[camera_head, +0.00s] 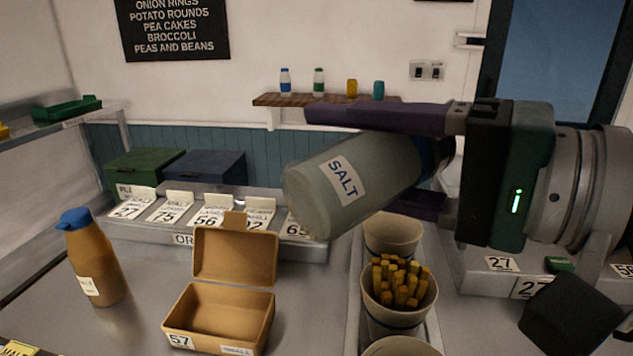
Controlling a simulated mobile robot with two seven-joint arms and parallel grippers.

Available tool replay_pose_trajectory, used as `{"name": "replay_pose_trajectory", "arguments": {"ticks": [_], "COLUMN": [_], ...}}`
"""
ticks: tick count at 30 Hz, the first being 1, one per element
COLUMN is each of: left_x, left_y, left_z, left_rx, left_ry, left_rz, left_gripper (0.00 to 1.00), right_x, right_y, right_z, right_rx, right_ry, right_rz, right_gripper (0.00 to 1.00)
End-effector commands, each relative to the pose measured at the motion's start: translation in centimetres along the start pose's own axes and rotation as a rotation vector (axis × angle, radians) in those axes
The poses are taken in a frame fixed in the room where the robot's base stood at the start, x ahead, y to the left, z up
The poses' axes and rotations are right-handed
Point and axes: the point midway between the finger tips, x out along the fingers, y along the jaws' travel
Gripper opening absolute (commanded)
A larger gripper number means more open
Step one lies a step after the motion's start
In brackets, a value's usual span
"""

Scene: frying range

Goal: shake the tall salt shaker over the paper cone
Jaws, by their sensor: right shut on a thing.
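The tall salt shaker (350,184) has a pale grey-green body, a SALT label and a blue cap end. My right gripper (380,160) is shut on it, with one dark finger above and the other partly hidden below. The shaker is held in the air, tilted well over, its blue end to the right and higher, its pale end to the lower left. A paper cone (397,318) filled with chips stands upright in a rack below and to the right of the pale end. My left gripper is not in view.
An open brown box (218,318) and a brown bottle with a blue cap (92,262) stand on the counter at left. Other cones stand behind (391,238) and in front (402,348) of the filled one. A row of number cards (215,217) lies behind.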

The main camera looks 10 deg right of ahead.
Motion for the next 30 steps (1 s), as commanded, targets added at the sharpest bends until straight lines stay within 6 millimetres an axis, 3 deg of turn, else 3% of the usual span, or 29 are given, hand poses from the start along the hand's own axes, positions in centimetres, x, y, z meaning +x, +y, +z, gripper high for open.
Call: {"name": "replay_pose_trajectory", "arguments": {"ticks": [1, 3, 13, 18, 23, 28, 30], "left_x": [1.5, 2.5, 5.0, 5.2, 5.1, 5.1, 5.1], "left_y": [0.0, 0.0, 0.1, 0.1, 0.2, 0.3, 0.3], "left_z": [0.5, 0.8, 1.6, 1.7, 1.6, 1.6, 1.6], "left_rx": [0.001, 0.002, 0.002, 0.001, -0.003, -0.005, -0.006], "left_ry": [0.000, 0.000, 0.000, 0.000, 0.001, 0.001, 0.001], "left_rz": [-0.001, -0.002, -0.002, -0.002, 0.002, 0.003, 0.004], "left_gripper": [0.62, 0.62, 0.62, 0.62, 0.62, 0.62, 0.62], "right_x": [0.1, 0.1, 0.1, -0.3, 0.1, -0.3, -0.1], "right_y": [0.9, 1.0, 0.9, -2.9, 0.8, -2.9, -1.9], "right_z": [0.1, 0.1, 0.1, -0.6, 0.0, -0.6, -0.5], "right_rx": [0.075, 0.192, 0.633, 0.689, 0.717, 0.689, 0.709], "right_ry": [0.002, 0.001, 0.000, -0.003, 0.003, -0.003, 0.001], "right_rz": [-0.033, -0.081, -0.265, -0.295, -0.293, -0.295, -0.290], "right_gripper": [0.00, 0.00, 0.00, 0.00, 0.00, 0.00, 0.00]}}
